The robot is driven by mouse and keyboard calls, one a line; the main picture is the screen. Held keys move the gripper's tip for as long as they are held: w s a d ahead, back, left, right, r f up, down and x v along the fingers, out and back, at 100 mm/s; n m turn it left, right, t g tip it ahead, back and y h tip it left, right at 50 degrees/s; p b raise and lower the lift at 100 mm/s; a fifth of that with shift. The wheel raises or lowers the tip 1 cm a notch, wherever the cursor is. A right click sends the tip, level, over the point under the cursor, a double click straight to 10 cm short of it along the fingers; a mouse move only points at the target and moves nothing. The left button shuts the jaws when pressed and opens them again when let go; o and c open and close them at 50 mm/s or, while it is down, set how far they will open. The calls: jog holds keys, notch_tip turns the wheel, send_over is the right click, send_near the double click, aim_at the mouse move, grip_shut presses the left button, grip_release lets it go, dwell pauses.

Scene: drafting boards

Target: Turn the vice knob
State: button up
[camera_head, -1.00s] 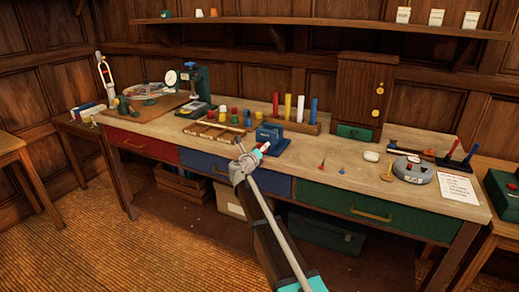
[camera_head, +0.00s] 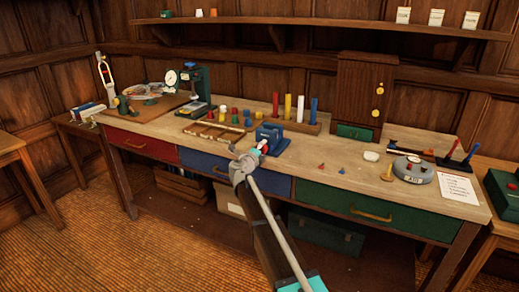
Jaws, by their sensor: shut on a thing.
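The blue vice (camera_head: 271,133) stands near the front edge of the workbench, around the middle. Its knob (camera_head: 264,147) shows as a small red and pale spot on its front side. My gripper (camera_head: 259,150) is at the knob, coming from the front and below, and is shut on it. My wrist and fingers partly cover the knob, so its exact angle and the finger contact are hard to see.
A wooden divided tray (camera_head: 212,133) lies left of the vice. A rack of coloured pegs (camera_head: 300,124) stands behind it. Small red pieces (camera_head: 321,167) and a white rounded block (camera_head: 371,156) lie to the right. Drawers (camera_head: 338,199) front the bench below.

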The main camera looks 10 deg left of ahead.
jog(key=shift+w+a, duration=0.1)
jog(key=shift+a, duration=0.1)
jog(key=o, duration=1.1)
jog(key=shift+o, duration=0.2)
jog(key=shift+d, duration=0.1)
jog(key=shift+s, duration=0.25)
jog(key=shift+s, duration=0.25)
jog(key=v, duration=0.7)
